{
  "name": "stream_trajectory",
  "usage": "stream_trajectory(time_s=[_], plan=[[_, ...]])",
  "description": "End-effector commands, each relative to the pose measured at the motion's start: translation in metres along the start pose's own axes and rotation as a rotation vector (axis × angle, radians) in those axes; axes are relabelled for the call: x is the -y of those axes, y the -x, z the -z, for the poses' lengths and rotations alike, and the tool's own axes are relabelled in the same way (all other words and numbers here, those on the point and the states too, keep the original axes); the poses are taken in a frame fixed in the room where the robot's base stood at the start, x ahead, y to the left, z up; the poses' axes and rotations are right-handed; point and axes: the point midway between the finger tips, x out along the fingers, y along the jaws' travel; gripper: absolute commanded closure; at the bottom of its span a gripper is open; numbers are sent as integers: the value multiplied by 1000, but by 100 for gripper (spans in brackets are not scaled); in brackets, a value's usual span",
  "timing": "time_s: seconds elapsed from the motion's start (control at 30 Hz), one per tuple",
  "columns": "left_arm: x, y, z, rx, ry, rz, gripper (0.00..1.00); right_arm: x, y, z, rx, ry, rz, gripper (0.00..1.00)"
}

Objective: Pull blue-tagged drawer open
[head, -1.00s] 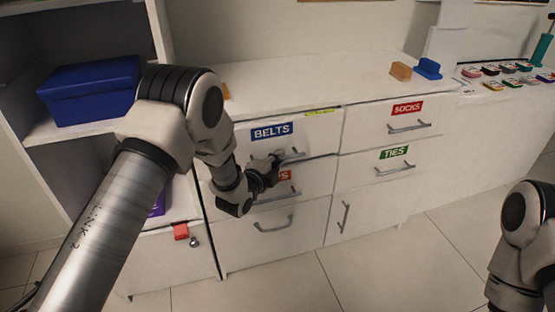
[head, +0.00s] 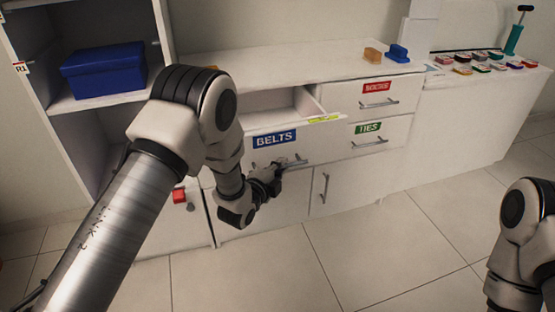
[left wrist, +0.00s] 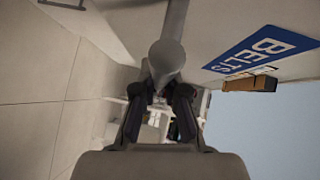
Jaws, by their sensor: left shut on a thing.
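The blue BELTS tag (head: 274,138) is on the front of the top left drawer (head: 322,143). This drawer stands out from the cabinet, and its empty-looking inside shows behind the front. My left gripper (head: 277,172) is shut on the drawer's grey bar handle (head: 294,162), below the tag. In the left wrist view the handle (left wrist: 167,58) runs between the fingers of the gripper (left wrist: 160,88), and the blue tag (left wrist: 262,50) shows at upper right. My right arm shows at the right edge; its gripper is out of view.
A red-tagged drawer (head: 377,87) and a green TIES drawer (head: 368,128) are closed on the right. A blue box (head: 104,70) sits on the left shelf. Tan and blue blocks stand on the cabinet top (head: 300,66). The floor in front is clear.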

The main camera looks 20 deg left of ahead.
Motion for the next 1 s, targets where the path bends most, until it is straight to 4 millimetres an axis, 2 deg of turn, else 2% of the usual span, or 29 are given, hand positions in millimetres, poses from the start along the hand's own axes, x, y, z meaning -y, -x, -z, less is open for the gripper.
stream_trajectory(time_s=[0.13,0.33,0.83,0.87,0.9,0.93,1.0], plan=[[-3,17,18,-3,-1,0,100,0,6,0,-1,1,0,60],[-8,33,33,-1,-1,1,100,0,10,0,-1,1,0,60],[-10,38,38,1,1,2,100,0,10,0,-1,0,0,60],[-10,38,38,1,1,2,82,0,10,0,-1,0,0,60],[-10,38,38,1,1,2,68,0,10,0,-1,0,0,60],[-10,38,38,1,1,2,63,0,10,0,-1,0,0,60],[-10,38,38,1,1,3,63,0,10,0,-1,0,0,60]])
